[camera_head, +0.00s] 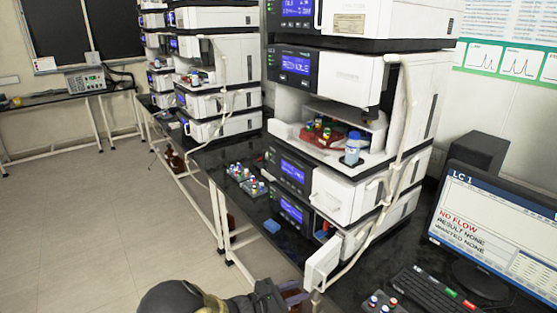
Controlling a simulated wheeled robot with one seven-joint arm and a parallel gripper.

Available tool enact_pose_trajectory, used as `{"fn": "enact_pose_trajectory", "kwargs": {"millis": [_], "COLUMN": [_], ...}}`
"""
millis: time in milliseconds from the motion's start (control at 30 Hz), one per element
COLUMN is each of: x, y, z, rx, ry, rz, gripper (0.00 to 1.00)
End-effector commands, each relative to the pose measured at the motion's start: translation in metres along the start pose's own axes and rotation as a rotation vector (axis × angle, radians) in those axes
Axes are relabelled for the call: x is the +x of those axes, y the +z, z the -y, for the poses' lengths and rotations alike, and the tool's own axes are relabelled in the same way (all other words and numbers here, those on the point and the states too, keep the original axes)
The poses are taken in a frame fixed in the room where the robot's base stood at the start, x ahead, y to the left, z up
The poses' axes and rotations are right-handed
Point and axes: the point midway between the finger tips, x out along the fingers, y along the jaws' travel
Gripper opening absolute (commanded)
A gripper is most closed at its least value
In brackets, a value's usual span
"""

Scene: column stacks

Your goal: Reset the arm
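My arm enters at the bottom edge of the picture, with a dark rounded joint and a yellowish ring. My gripper (280,298) is at its right end, low in front of the black bench (236,208). The picture's edge cuts it off, so I cannot tell whether its fingers are open or shut. No held object can be made out. The near instrument stack (360,90) stands on the bench, with a red tray of vials (322,136) and a blue-capped bottle (352,148) in its open bay.
A white panel (322,262) juts out near my gripper. A monitor (490,230) at right reads "NO FLOW". The floor (90,225) at left is clear.

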Motion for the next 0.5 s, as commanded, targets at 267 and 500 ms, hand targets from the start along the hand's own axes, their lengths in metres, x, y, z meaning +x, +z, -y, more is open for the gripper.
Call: {"fn": "enact_pose_trajectory", "kwargs": {"millis": [267, 500], "x": [0.023, 0.034], "y": [0.014, 0.036], "z": [0.039, 0.092], "rx": [0.132, 0.377], "ry": [-0.193, -0.475], "rz": [-0.176, -0.422], "gripper": [0.30, 0.30]}}
